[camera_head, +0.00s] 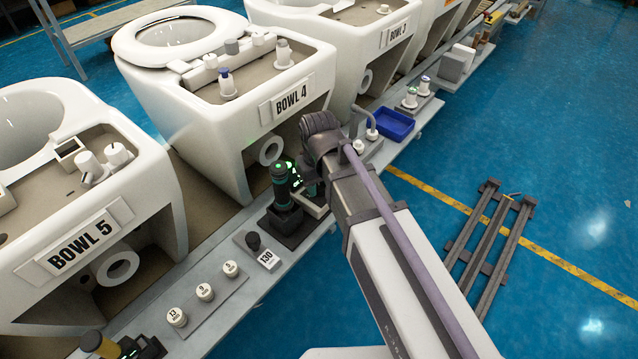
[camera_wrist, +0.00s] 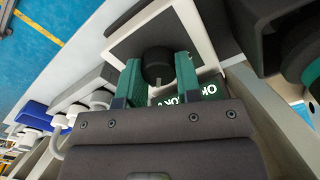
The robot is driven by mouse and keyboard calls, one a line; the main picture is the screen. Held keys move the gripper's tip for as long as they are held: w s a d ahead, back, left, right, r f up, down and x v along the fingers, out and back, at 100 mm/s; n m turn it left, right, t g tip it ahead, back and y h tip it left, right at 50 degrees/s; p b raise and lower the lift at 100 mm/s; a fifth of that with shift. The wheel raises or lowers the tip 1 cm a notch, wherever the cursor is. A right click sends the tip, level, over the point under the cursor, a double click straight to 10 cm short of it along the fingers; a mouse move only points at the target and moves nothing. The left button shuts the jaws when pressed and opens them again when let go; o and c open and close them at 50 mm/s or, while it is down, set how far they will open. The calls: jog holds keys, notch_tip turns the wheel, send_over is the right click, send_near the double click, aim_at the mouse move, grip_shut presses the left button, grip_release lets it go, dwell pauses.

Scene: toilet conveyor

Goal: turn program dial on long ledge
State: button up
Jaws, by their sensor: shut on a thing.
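The program dial (camera_wrist: 158,64) is a round black knob with a pale mark on its near side, on a white-framed panel (camera_wrist: 203,32) in the wrist view. My gripper (camera_wrist: 158,75) has its two green fingers on either side of the dial, shut on it. In the head view my gripper (camera_head: 308,182) is down at the long ledge (camera_head: 222,300), in front of BOWL 4. There my wrist hides the dial; only part of the pale-edged panel (camera_head: 316,207) shows.
A green-and-black handheld tool (camera_head: 281,186) stands upright in a dark base just left of my gripper. A blue bin (camera_head: 392,124) is on the right.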

jog(key=n, duration=0.4)
jog(key=shift+a+n, duration=0.1)
jog(key=shift+n, duration=0.2)
jog(key=n, duration=0.5)
jog(key=shift+s, duration=0.15)
jog(key=n, duration=1)
jog(key=shift+s, duration=0.15)
jog(key=o, duration=0.9)
